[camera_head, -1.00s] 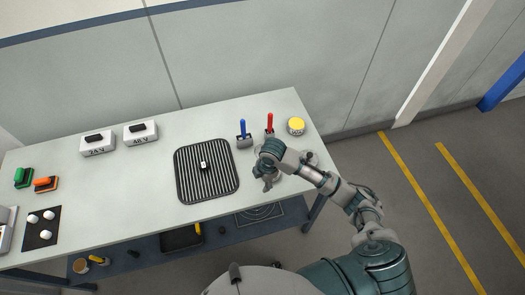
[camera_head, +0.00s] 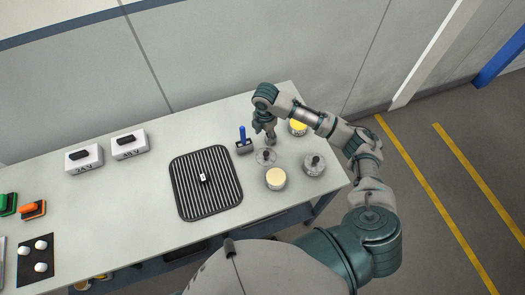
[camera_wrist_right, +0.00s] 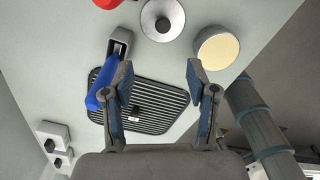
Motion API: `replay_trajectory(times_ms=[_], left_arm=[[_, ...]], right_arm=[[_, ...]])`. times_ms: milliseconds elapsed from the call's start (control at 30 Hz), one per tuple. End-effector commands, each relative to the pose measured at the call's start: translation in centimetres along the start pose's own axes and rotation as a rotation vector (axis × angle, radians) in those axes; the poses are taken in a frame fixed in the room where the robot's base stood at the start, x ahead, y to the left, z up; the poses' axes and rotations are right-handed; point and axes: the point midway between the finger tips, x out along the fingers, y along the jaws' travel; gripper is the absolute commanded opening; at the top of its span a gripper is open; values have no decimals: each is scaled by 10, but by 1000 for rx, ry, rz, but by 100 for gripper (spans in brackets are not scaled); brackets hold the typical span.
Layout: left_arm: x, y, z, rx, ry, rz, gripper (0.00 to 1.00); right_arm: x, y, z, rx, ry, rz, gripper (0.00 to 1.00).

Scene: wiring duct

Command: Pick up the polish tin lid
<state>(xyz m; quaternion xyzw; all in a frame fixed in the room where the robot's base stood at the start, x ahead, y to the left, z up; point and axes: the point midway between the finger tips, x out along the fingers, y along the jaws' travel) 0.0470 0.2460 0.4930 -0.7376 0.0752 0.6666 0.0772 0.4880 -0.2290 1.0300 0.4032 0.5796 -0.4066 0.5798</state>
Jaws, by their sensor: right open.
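The polish tin lid (camera_head: 266,156), a pale grey disc with a dark knob, lies on the table next to an open cream-filled tin (camera_head: 276,178). In the right wrist view, the lid (camera_wrist_right: 162,18) is near the top edge, with the tin (camera_wrist_right: 216,47) to its right. My left gripper is not in view.
A blue-handled device (camera_head: 243,141) stands close left of the gripper. A ribbed black mat (camera_head: 206,183) lies left. A red part (camera_wrist_right: 106,3) shows at the wrist view's top.

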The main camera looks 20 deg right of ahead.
Motion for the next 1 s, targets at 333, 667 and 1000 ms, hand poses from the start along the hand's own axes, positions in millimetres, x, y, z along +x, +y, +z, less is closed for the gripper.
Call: replay_trajectory(times_ms=[333,667,1000], left_arm=[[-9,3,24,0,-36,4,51],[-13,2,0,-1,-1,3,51],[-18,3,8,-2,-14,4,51]], right_arm=[[81,2,1,1,2,-7,58],[112,2,0,1,0,-5,58],[153,1,3,0,0,-3,58]])
